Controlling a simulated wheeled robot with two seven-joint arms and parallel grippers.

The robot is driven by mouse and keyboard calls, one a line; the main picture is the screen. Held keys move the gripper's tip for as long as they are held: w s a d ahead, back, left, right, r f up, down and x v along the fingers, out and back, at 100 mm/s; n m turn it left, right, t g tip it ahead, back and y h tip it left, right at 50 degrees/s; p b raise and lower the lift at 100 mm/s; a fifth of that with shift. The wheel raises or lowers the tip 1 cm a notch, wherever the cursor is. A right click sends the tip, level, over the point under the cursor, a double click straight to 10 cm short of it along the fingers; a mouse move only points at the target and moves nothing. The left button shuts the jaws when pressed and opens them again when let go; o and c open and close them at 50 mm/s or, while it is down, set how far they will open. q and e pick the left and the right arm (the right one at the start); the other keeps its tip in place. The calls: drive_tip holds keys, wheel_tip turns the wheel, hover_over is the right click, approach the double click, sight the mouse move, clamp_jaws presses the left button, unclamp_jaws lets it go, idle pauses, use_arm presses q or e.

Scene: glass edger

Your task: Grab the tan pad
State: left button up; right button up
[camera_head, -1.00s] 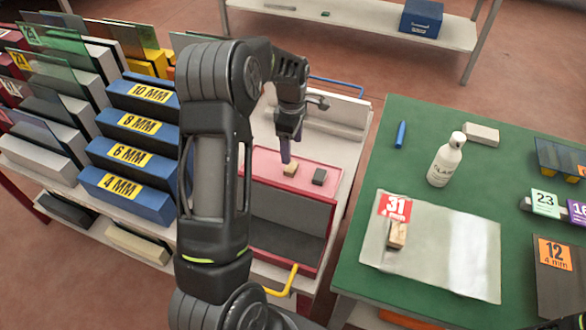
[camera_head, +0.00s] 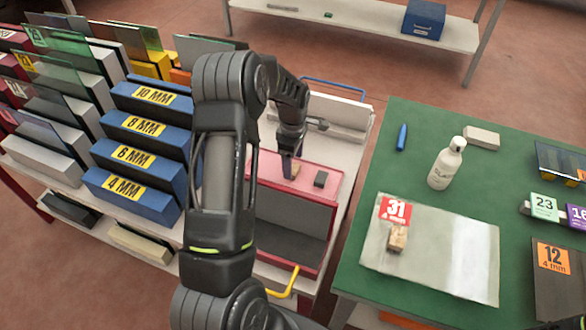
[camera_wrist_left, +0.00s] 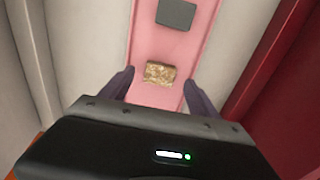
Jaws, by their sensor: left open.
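The tan pad (camera_head: 296,171) lies on the pink top of the red box (camera_head: 270,165), partly hidden behind my left gripper (camera_head: 289,168) in the head view. In the left wrist view the tan pad (camera_wrist_left: 159,73) appears between the two spread fingertips of my left gripper (camera_wrist_left: 159,78), with a gap on each side. The gripper is open and holds nothing. A dark grey pad (camera_head: 320,179) lies to the right of the tan one, and it also shows in the left wrist view (camera_wrist_left: 176,14). My right gripper is not in view.
Blue stepped blocks (camera_head: 133,157) and glass racks stand to the left. On the green table (camera_head: 415,128) are a white bottle (camera_head: 446,164), a blue marker (camera_head: 402,137), a glass sheet (camera_head: 450,245) and another tan block (camera_head: 397,239). A yellow handle (camera_head: 287,284) sticks out in front.

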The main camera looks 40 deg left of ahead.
use_arm(q)
wheel_tip(320, 180, down, 2)
drive_tip(key=shift+f, duration=0.1)
drive_tip(key=shift+c, duration=0.4)
drive_tip(key=c, duration=1.3)
wheel_tip(320, 180, up, 10)
drive_tip(key=shift+r+b, duration=0.1)
drive_tip(key=shift+b, duration=0.6)
